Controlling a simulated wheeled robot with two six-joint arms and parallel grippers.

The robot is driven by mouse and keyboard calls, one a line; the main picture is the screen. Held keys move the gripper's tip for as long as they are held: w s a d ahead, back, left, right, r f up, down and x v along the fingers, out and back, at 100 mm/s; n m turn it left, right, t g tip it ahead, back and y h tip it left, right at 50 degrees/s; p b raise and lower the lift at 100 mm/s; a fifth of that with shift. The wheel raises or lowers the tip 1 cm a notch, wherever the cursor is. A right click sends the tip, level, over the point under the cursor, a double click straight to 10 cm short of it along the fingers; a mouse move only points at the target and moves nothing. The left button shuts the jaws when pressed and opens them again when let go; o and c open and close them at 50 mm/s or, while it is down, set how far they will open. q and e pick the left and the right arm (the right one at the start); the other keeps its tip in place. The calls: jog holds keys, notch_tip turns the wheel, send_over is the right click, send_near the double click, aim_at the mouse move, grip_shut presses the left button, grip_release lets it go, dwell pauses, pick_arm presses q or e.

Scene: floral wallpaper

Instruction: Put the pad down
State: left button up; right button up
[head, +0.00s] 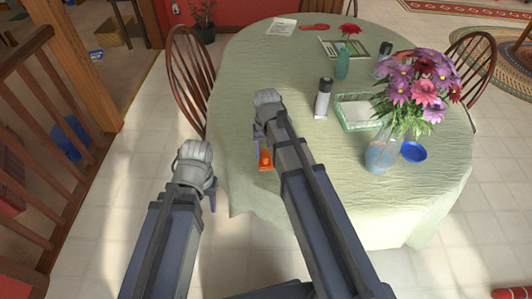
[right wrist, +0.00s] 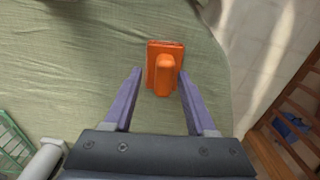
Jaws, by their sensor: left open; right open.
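The orange pad (right wrist: 164,68), with a raised grip on top, appears to lie on the green tablecloth near the table's edge. In the head view the pad (head: 265,160) shows just below my right wrist, partly hidden by the arm. My right gripper (right wrist: 160,75) is open; its two purple fingers stand on either side of the pad's near end, with a gap on each side. In the head view my right gripper (head: 262,148) is over the table's near left edge. My left gripper (head: 211,195) is open and empty, left of the table, its fingers mostly hidden.
Cloth around the pad is clear.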

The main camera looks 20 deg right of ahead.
aim_at(267, 151)
jog(key=shift+f, duration=0.15)
jog(key=shift+w+d, duration=0.15)
jog(key=r+p, duration=0.7)
jog(key=r, duration=0.1)
jog(key=shift+w+d+p, duration=0.25)
jog(key=shift+w+p, duration=0.05)
jog(key=shift+p, duration=0.05)
jog(key=shift+s+a, duration=0.1)
jog(key=shift+a, duration=0.1)
jog(key=s+a+n, duration=0.3)
jog(key=s+a, duration=0.2)
jog(key=s, duration=0.3)
jog(key=s+a+n+h, duration=0.1)
jog(key=s+a+n, duration=0.1)
jog(key=s+a, duration=0.4)
jog(key=shift+s+a+n, duration=0.25)
jog(key=shift+s+n, duration=0.15)
jog(key=shift+s, duration=0.5)
jog(key=shift+w+d, duration=0.1)
jog(key=shift+d, duration=0.05)
